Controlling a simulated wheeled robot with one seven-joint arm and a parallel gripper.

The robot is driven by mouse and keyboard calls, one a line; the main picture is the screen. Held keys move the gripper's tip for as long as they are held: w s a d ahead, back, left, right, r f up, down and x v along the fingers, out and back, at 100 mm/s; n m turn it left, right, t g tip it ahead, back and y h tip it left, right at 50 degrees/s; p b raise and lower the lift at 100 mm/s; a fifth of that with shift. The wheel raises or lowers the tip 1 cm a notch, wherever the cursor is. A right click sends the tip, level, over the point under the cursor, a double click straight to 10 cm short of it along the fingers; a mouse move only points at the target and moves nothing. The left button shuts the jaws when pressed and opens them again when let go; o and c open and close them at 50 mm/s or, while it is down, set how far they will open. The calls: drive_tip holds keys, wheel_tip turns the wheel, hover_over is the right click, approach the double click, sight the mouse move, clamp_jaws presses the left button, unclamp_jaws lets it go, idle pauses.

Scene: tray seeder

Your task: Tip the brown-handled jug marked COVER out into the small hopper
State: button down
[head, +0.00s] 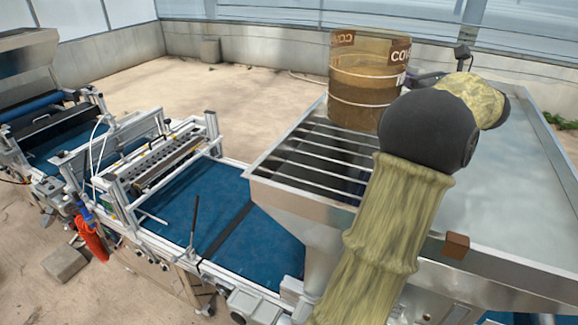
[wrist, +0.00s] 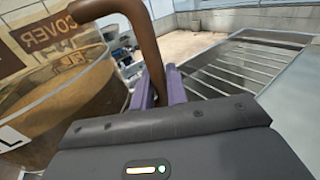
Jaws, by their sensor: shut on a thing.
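The jug (head: 365,85) is see-through, holds brown material, and has a label reading COVER. In the head view it is upright at the far right end of the barred hopper (head: 262,171); I cannot tell whether it touches the metal there. My gripper (wrist: 163,88) is shut on the jug's brown handle (wrist: 146,42). In the wrist view the jug (wrist: 50,88) fills the left side, and the hopper's bars (wrist: 250,60) show at the right. In the head view my arm hides part of the hopper's near right side.
A blue conveyor belt (head: 185,215) and a seeder frame (head: 165,160) lie to the left. Concrete floor is open behind.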

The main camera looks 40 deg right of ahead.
wheel_tip(320, 180, down, 8)
drive_tip(key=b, duration=0.2)
drive_tip(key=shift+r, duration=0.25)
